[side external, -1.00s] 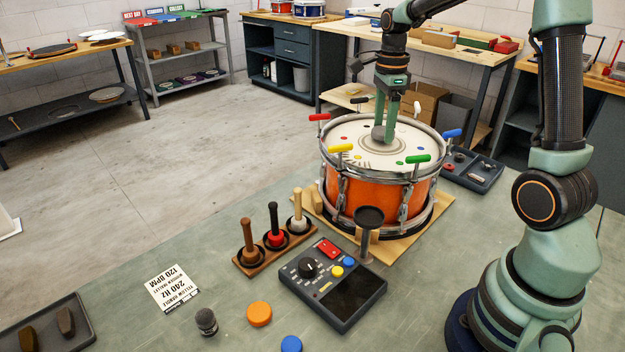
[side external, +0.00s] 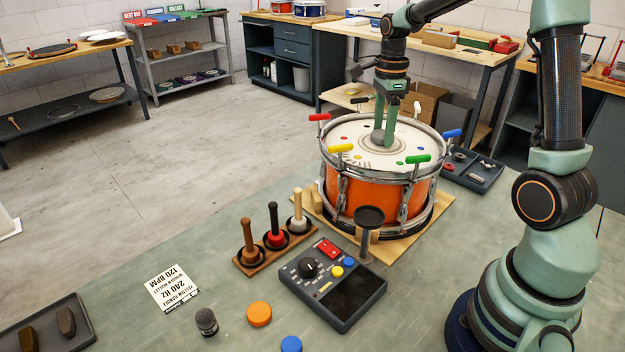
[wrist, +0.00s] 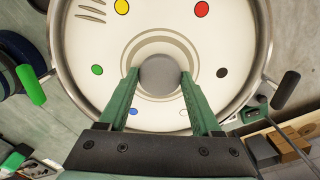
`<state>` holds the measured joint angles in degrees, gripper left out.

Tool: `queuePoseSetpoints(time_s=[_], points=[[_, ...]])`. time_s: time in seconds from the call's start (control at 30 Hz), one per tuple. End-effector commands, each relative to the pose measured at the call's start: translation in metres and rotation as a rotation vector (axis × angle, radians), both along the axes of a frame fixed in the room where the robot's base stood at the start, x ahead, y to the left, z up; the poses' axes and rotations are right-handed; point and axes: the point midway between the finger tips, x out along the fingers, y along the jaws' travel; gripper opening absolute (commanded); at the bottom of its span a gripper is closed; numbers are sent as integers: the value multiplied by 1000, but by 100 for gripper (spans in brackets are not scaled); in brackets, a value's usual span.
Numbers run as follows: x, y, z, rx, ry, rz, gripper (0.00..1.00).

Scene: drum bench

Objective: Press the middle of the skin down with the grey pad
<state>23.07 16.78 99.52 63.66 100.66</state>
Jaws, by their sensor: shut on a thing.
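The orange drum (side external: 362,195) stands on a wooden board, with its pale skin (side external: 350,144) facing up. The skin has coloured dots and grey rings around its middle. My gripper (side external: 383,138) points down over the middle of the skin and is shut on the grey pad (wrist: 160,75). In the wrist view the round pad sits between my two green fingertips, inside the ring marks. The pad appears at or very close to the skin; I cannot tell whether it touches. The pad and fingers hide the very centre of the skin.
Coloured T-handles, such as the yellow one (side external: 340,148) and the green one (side external: 418,159), stick up around the rim. A control box (side external: 333,290), a dark round-topped stand (side external: 369,218) and a mallet rack (side external: 272,250) stand in front of the drum. A parts tray (side external: 472,170) lies behind right.

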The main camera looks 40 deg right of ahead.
Motion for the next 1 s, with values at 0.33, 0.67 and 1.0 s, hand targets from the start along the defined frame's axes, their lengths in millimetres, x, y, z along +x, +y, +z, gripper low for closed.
queuePoseSetpoints(time_s=[0.33,0.67,1.0], points=[[0,0,-5,-1,-1,0,3],[0,0,-7,0,0,0,3],[0,0,-9,0,0,0,3]])
